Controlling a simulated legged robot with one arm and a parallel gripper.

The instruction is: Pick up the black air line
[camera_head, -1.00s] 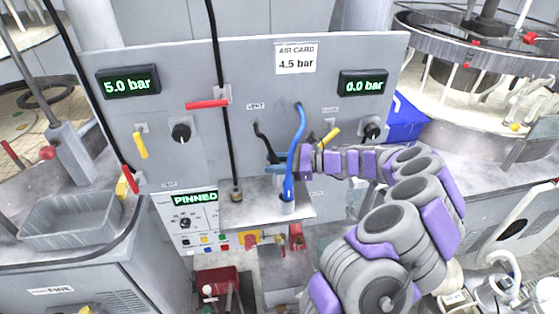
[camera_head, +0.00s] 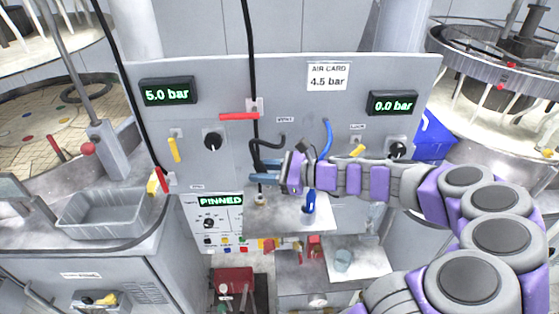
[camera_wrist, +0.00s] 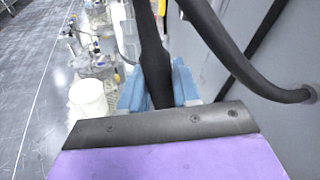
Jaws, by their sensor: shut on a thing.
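The black air line (camera_head: 280,140) is a short black hose from a port on the grey panel, left of the blue hose. It loops left and down into my gripper (camera_head: 264,171). In the wrist view the black air line (camera_wrist: 220,45) curves from the panel at right, and a black length stands between the blue fingers of my gripper (camera_wrist: 160,88). My gripper is shut on it, above the small shelf. The hose's lower end is hidden.
A long black line (camera_head: 249,60) hangs down the panel past a red handle (camera_head: 239,116), close to my gripper. The blue hose (camera_head: 326,136) runs behind my arm to the shelf (camera_head: 290,218). A grey bin (camera_head: 105,213) stands at left. A white bucket (camera_wrist: 88,98) shows in the wrist view.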

